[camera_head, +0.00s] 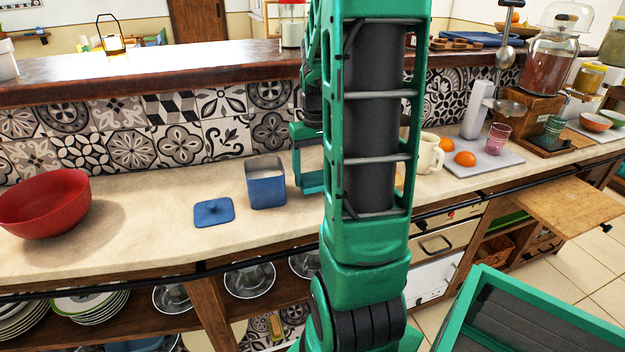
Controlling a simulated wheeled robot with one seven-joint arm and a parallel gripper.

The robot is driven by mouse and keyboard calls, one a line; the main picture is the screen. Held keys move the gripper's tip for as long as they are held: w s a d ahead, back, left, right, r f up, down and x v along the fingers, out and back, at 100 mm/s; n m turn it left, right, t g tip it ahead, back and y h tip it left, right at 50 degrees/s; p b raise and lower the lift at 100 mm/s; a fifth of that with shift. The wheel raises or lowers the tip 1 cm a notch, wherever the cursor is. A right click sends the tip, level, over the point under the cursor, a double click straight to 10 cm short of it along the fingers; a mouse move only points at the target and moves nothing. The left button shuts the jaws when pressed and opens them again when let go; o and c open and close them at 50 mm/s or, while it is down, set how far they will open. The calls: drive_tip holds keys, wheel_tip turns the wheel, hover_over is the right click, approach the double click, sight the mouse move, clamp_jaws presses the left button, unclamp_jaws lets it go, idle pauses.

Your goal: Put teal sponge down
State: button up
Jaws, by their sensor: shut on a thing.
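My gripper (308,160) is just left of my upright green arm, low over the counter and right of the blue canister. Only its left part shows; my arm covers the rest. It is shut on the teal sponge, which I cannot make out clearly. A teal-green piece at the gripper's lower end could be a finger or part of the sponge. I cannot tell whether the sponge touches the counter (130,225).
The blue canister (266,185) stands open, its blue lid (213,211) lying beside it. A red bowl (45,205) is at the left. A cream mug (429,154) and oranges (464,159) are right of my arm. The counter left of the lid is clear.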

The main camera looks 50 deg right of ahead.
sight(316, 176)
drive_tip(key=shift+f, duration=1.15)
drive_tip(key=shift+s+f, duration=0.1)
drive_tip(key=shift+f, duration=0.05)
drive_tip(key=o, duration=0.9)
drive_tip(key=shift+o, duration=0.2)
wheel_tip(316, 176, up, 12)
drive_tip(key=s+a+f, duration=0.2)
drive_tip(key=s+a, duration=0.5)
drive_tip(key=a, duration=0.1)
drive_tip(key=s+a+f, duration=0.3)
drive_tip(key=s+a, duration=0.4)
drive_tip(key=a, duration=0.1)
drive_tip(key=shift+a+f, duration=0.15)
drive_tip(key=shift+a, duration=0.15)
